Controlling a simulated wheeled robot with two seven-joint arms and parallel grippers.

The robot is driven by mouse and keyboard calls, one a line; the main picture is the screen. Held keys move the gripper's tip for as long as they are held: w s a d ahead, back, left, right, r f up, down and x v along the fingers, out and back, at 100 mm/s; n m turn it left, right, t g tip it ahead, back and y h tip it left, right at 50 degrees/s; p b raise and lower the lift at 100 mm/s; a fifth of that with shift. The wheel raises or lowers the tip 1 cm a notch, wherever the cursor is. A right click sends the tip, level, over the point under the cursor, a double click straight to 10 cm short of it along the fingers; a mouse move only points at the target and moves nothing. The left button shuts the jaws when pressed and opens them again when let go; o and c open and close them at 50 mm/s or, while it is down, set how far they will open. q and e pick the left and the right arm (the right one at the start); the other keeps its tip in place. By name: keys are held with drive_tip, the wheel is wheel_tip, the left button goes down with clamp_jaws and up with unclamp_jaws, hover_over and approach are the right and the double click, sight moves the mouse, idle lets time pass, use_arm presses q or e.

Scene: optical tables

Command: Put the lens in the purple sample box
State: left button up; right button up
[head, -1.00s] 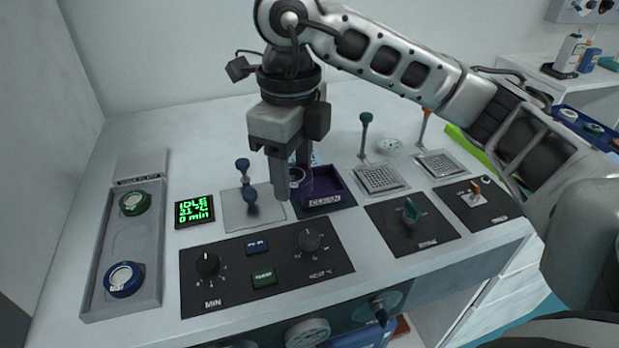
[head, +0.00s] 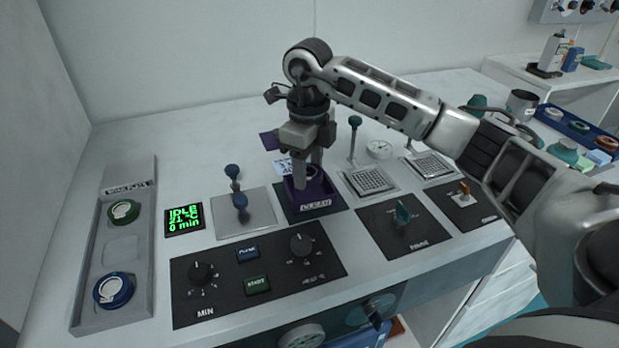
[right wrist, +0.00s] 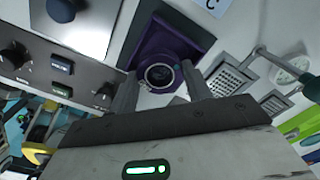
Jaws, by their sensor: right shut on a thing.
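The purple sample box (head: 323,196) stands open on the bench, with a label reading CLEAN on its front. My right gripper (head: 309,182) is directly over it, fingers pointing down. In the right wrist view, the gripper (right wrist: 162,82) is shut on the lens (right wrist: 160,76), a dark-rimmed round piece held between the fingertips. Behind the lens in that view lies the purple box (right wrist: 188,33). The fingers partly hide the lens in the head view. I cannot tell whether the lens touches the box floor. My left gripper is not in view.
A grey tray (head: 82,285) with a green-rimmed and a blue-rimmed round piece lies at the left. A black knob panel (head: 225,295) is in front of the box. A blue-handled lever (head: 233,172) stands just left, a green-topped one (head: 354,130) behind right.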

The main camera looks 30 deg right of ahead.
sight(309, 169)
drive_tip(key=shift+w+d+f+p, duration=0.1)
drive_tip(key=shift+f+p, duration=0.05)
drive_tip(key=shift+f, duration=0.8)
drive_tip(key=shift+w+d+f+p, duration=0.1)
drive_tip(key=shift+f+p, duration=0.05)
drive_tip(key=shift+f, duration=0.8)
drive_tip(key=shift+f, duration=0.1)
drive_tip(key=o, duration=0.8)
wheel_tip(309, 169, up, 12)
drive_tip(key=shift+r, duration=0.15)
